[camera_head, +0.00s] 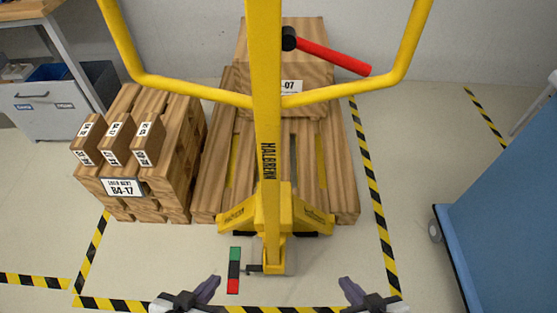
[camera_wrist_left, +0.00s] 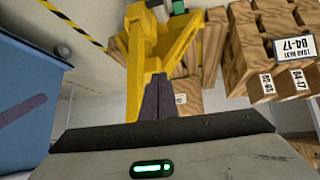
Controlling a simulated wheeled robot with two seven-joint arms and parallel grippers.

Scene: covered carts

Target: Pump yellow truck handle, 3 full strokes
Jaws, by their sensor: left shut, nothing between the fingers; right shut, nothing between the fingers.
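The yellow pallet truck stands in the middle of the head view, its upright handle (camera_head: 265,90) rising toward me with a looped grip bar (camera_head: 190,90) at the top. Its base (camera_head: 285,205) meets a wooden pallet. A green, black and red strip (camera_head: 234,270) sits by its foot. My left gripper (camera_head: 207,290) is shut and empty at the lower left, apart from the handle. My right gripper (camera_head: 352,292) is shut and empty at the lower right, also apart. In the left wrist view, the left fingers (camera_wrist_left: 160,97) are together in front of the yellow truck (camera_wrist_left: 138,60).
Stacked wooden blocks (camera_head: 135,195) stand left, a workbench (camera_head: 25,10) is far left, and a blue cart (camera_head: 510,215) right. Striped floor tape surrounds the pallet.

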